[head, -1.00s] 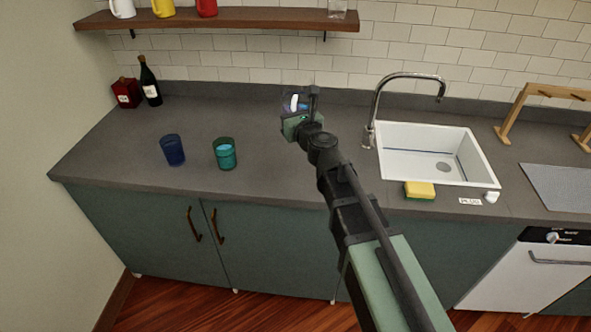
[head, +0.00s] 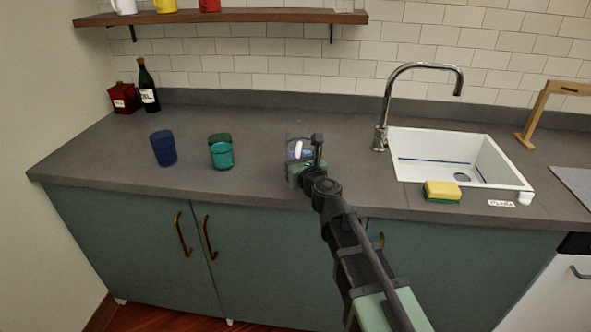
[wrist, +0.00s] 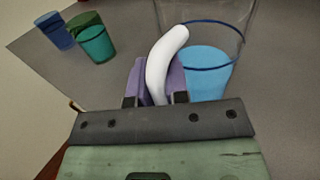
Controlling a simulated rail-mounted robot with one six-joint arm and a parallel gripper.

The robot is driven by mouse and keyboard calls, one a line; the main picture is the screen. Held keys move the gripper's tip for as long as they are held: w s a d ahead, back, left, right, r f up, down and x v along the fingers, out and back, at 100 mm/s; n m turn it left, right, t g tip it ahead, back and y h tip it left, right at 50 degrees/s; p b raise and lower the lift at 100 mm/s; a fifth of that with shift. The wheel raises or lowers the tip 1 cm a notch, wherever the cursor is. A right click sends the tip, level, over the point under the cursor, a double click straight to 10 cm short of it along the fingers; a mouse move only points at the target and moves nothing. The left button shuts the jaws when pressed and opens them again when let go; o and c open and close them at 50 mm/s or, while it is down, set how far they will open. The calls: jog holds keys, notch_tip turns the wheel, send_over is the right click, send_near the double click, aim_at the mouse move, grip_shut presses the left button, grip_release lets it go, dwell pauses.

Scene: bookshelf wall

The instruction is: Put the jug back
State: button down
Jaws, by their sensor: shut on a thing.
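The jug (wrist: 207,70) is clear with a blue rim line, blue liquid inside and a white curved handle. My gripper (wrist: 157,82) is shut on the handle, with a purple finger on each side of it. In the head view the jug (head: 296,146) is small and partly hidden by my gripper (head: 300,160), over the counter left of the sink. I cannot tell whether its base touches the counter.
A blue cup (head: 163,148) and a green cup with teal contents (head: 221,152) stand left on the counter (head: 110,165). A bottle (head: 148,88) and red box (head: 123,98) are behind. A shelf (head: 230,17) holds mugs. The sink (head: 455,160) and sponge (head: 441,190) are right.

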jog(key=shift+r, duration=0.15)
jog(key=c, duration=1.1)
grip_release()
